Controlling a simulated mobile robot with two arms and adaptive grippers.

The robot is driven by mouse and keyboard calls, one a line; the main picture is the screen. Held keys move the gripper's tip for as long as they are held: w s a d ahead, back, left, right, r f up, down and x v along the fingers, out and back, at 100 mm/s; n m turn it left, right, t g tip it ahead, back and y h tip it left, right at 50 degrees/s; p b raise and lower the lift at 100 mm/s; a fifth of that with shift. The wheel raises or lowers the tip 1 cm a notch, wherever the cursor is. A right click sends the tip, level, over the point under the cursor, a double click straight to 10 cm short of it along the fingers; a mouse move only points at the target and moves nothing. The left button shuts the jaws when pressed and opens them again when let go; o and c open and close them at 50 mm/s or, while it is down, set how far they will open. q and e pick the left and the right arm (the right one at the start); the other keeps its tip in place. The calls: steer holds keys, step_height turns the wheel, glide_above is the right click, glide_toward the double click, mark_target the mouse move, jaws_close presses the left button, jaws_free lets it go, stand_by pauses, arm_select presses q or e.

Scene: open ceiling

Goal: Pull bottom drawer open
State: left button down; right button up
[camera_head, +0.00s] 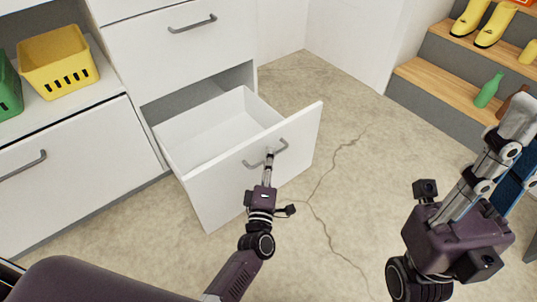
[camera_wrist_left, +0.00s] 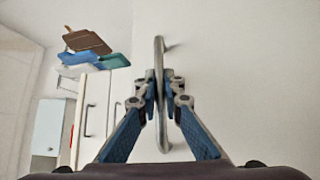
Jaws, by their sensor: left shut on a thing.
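The bottom drawer (camera_head: 222,192) is white and stands pulled well out of the white cabinet, its empty inside showing in the head view. Its front panel also shows in the left wrist view (camera_wrist_left: 240,80). The grey bar handle (camera_head: 250,164) is on the drawer front. My left gripper (camera_head: 269,158) is at the middle of this handle. In the left wrist view, the fingers (camera_wrist_left: 160,88) are shut around the handle (camera_wrist_left: 160,50), one on each side. My right gripper (camera_head: 517,118) is at the right, away from the drawer; its finger opening is unclear.
An upper drawer (camera_head: 150,50) above is closed. A yellow basket (camera_head: 62,85) and a green basket (camera_head: 8,92) are on a shelf at left. Wooden-topped steps (camera_head: 450,90) with yellow boots and bottles stand at right. The cracked floor (camera_head: 335,120) between is clear.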

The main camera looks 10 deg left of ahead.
arm_select(q)
steer(key=c, duration=2.3)
jaws_free()
steer(key=s, duration=0.4)
steer(key=s+d+f, duration=0.1)
steer(key=s, duration=0.7)
steer(key=shift+d+f, duration=0.2)
steer(key=shift+f, duration=0.1)
